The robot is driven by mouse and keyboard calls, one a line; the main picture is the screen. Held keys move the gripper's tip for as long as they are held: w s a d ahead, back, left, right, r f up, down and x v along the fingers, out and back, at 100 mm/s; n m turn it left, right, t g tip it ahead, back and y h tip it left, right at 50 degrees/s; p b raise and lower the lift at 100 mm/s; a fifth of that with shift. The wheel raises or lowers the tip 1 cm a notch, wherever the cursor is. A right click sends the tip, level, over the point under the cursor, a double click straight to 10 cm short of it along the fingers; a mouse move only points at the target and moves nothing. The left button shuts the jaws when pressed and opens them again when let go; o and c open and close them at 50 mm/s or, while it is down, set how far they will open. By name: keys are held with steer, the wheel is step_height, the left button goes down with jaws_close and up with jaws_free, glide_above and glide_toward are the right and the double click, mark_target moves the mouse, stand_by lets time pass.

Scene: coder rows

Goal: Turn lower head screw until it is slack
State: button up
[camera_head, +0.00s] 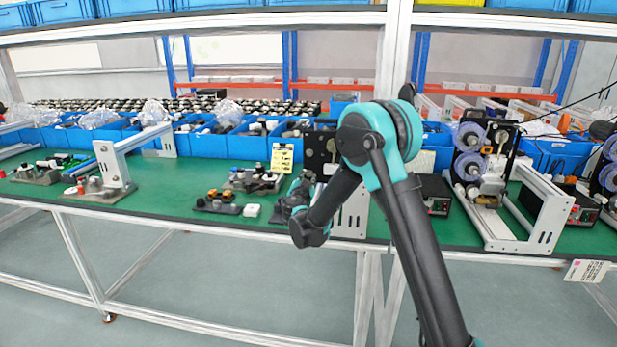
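My arm reaches from the lower right over the front of the green bench (165,205). Its wrist end hangs before a coder unit with a dark upright plate (318,150) and a pale metal frame (352,214). My gripper (306,178) is small and partly hidden by my own wrist, close to the unit's left side. I cannot tell whether its fingers are open or shut, or whether they touch anything. The lower head screw cannot be made out; my arm covers much of this unit.
Another coder unit with blue reels (469,136) and a white frame (545,215) stands right of my arm. Blue bins (210,143) line the back. Uprights and an upper shelf frame the bench.

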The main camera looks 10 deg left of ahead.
jaws_close()
steer(key=n, duration=0.4)
steer(key=shift+n, duration=0.4)
steer(key=n, duration=0.5)
steer(key=shift+s, duration=0.1)
steer(key=shift+o, duration=1.6)
jaws_free()
